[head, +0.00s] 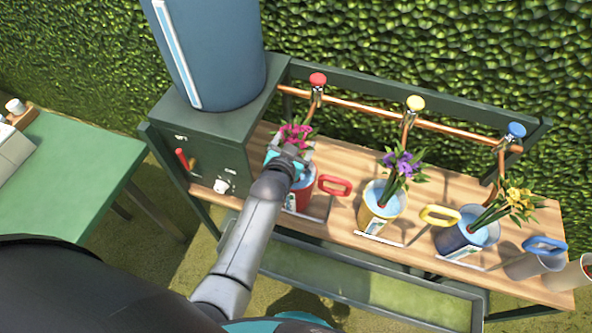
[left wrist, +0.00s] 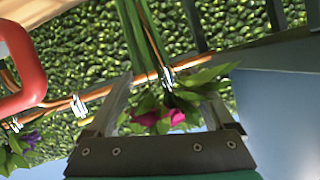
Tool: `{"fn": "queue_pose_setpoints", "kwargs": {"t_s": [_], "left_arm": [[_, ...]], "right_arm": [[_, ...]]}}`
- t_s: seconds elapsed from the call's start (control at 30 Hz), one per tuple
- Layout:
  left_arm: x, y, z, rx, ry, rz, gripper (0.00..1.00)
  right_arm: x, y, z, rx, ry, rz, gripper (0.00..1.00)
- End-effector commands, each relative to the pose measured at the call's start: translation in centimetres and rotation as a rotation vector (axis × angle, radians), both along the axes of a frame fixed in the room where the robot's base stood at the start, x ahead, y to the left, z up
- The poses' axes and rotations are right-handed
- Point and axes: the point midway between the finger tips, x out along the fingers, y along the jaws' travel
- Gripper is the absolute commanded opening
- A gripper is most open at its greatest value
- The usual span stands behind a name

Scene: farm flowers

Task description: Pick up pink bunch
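The pink bunch (head: 297,131) has magenta blooms and green leaves and stands in the red bucket (head: 304,192) at the left of the wooden bench. My left gripper (head: 292,149) is at the bunch, just above the bucket, and hides part of the stems and rim. In the left wrist view, the pink blooms (left wrist: 172,117) show between the two spread fingers of the left gripper (left wrist: 167,92). The stems run away past the fingertips. The fingers look apart, and I cannot tell whether they touch the bunch. My right gripper is not in view.
A purple bunch (head: 402,168) stands in a yellow bucket (head: 381,212), and a yellow bunch (head: 520,200) in a blue bucket (head: 468,236). Copper pipes with taps (head: 365,112) run behind. A blue tank (head: 212,50) stands left; a green table (head: 75,175) is farther left.

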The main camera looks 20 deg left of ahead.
Motion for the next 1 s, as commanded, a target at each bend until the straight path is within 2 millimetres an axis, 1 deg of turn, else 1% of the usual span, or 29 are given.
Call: {"fn": "queue_pose_setpoints", "kwargs": {"t_s": [0.03,0.07,0.73,1.0], "left_arm": [[-0.01,-0.02,-0.01,0.0,0.0,0.0,0.8],[-0.01,-0.02,-0.01,0.0,0.0,0.0,0.76],[-0.04,-0.01,-0.05,0.0,0.001,0.0,0.01],[0.03,-0.01,0.07,0.0,-0.002,0.0,0.0]], "right_arm": [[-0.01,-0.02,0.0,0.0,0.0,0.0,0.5],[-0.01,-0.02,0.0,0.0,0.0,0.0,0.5],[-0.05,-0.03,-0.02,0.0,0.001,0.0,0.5],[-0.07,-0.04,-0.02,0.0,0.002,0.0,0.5]]}}
